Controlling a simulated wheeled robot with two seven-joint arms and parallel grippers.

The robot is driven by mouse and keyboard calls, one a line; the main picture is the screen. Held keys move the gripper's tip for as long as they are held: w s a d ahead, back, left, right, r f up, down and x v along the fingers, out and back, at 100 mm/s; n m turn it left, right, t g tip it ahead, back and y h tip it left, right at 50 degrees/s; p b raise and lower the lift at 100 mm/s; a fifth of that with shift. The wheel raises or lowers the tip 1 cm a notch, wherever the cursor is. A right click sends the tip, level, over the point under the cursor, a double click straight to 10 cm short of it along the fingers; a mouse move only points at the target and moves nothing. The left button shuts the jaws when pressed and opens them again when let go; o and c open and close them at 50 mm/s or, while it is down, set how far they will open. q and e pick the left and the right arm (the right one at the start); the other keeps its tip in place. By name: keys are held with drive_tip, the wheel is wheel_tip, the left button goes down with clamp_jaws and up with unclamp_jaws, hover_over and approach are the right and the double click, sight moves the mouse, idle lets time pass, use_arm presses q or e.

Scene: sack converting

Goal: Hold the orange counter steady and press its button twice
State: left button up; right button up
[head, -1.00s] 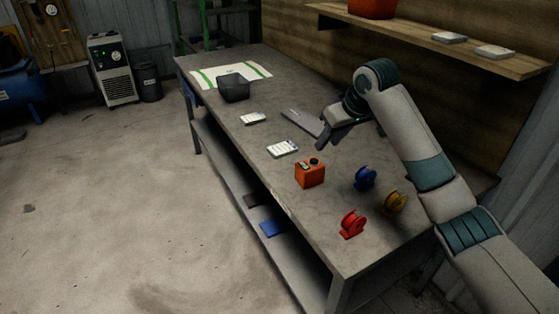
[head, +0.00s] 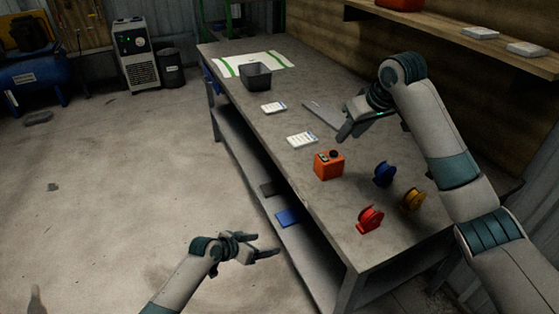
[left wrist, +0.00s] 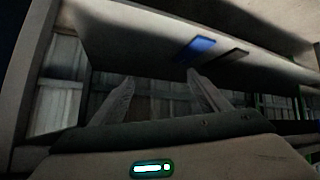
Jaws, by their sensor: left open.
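The orange counter (head: 328,168) stands upright on the workbench near its front edge, with a dark round button (head: 334,154) on top. My left gripper (head: 262,250) is open and empty, in front of the bench and below the level of its top, well apart from the counter. Its two fingers also show in the left wrist view (left wrist: 160,95), spread with nothing between them. My right gripper (head: 347,127) is over the bench top, behind and right of the counter and not touching it; whether its jaws are open is unclear.
White pads (head: 302,139), a flat grey object (head: 322,114) and a dark bin (head: 256,76) lie farther back. A blue item (head: 288,217) rests on the lower shelf (head: 246,158).

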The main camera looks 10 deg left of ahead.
use_arm(q)
drive_tip(key=w+d+r+m+h, duration=0.1)
drive_tip(key=w+r+m, duration=0.15)
drive_tip(key=r, duration=0.55)
drive_tip(key=w+d+r+m+h, duration=0.15)
drive_tip(key=w+r, duration=0.25)
drive_tip(key=r, duration=0.4)
drive_tip(key=m+h, duration=0.3)
approach(329, 165)
drive_tip(key=shift+g, duration=0.4)
drive_tip(key=a, duration=0.5)
drive_tip(key=shift+w+a+r, duration=0.15)
drive_tip(key=shift+a+r, duration=0.1)
drive_tip(key=shift+a, duration=0.1)
drive_tip(key=shift+d+f, duration=0.1)
drive_tip(key=x, duration=1.7)
drive_tip(key=shift+w+f, duration=0.1)
drive_tip(key=shift+f, duration=0.1)
drive_tip(key=c, duration=1.2)
drive_tip(key=shift+c, duration=0.2)
use_arm(e)
clamp_jaws()
